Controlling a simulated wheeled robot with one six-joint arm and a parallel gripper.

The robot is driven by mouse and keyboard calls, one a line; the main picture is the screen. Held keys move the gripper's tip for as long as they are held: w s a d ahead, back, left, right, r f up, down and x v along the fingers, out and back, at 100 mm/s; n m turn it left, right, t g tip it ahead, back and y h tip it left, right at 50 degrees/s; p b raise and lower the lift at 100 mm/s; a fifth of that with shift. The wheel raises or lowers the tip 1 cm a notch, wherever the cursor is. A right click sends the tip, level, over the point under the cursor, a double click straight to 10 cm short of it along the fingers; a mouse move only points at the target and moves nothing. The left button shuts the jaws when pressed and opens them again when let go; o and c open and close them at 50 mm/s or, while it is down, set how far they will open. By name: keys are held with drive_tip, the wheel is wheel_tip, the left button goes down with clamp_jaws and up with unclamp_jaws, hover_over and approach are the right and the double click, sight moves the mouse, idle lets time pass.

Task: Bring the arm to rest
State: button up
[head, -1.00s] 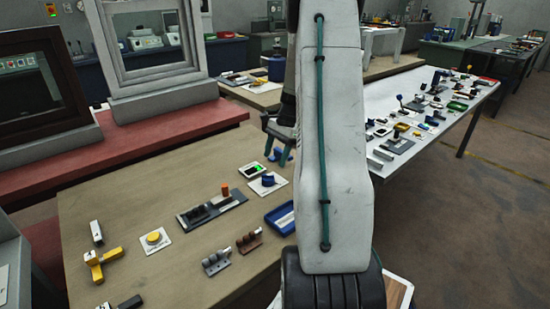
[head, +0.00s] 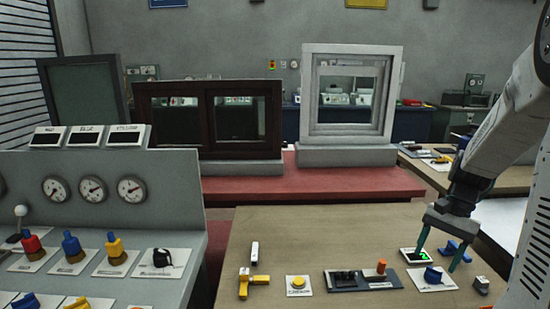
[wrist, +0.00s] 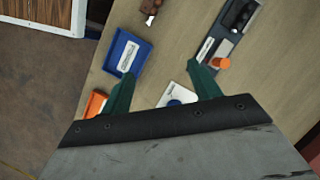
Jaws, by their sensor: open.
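My gripper (head: 437,254) is at the right of the head view, above the right part of the wooden table (head: 300,233). Its two green fingers point down and stand well apart, with nothing between them. A blue knob on a white plate (head: 434,277) lies below or behind the fingers; I cannot tell the exact gap. In the wrist view the open fingers (wrist: 158,88) show over the table, with a blue tray (wrist: 128,55) near the left finger and an orange knob (wrist: 220,63) near the right one.
A yellow button (head: 297,282), a yellow valve (head: 252,282) and a dark panel (head: 360,280) lie on the table. A grey console (head: 170,200) with gauges and knobs stands at left. Two window frames (head: 350,155) (head: 205,150) stand on the red bench behind (head: 310,178).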

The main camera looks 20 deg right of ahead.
drive_tip(key=s+a+r+n+h, duration=0.1)
drive_tip(key=s+a+r+n, duration=0.2)
drive_tip(key=a, duration=0.5)
drive_tip(key=s+a+r+n+t+h, duration=0.1)
drive_tip(key=s+a+r+n, duration=0.3)
drive_tip(key=s+a+n, duration=0.1)
drive_tip(key=s+a+r+n+t+h, duration=0.1)
drive_tip(key=s+a+r+n, duration=0.3)
drive_tip(key=a, duration=0.6)
drive_tip(key=shift+s+a+h, duration=0.3)
drive_tip(key=shift+s+h, duration=0.3)
drive_tip(key=shift+s, duration=0.1)
drive_tip(key=shift+a+r+n+t, duration=0.25)
drive_tip(key=shift+a+n+t, duration=0.05)
drive_tip(key=shift+a+t, duration=0.1)
drive_tip(key=shift+c, duration=0.3)
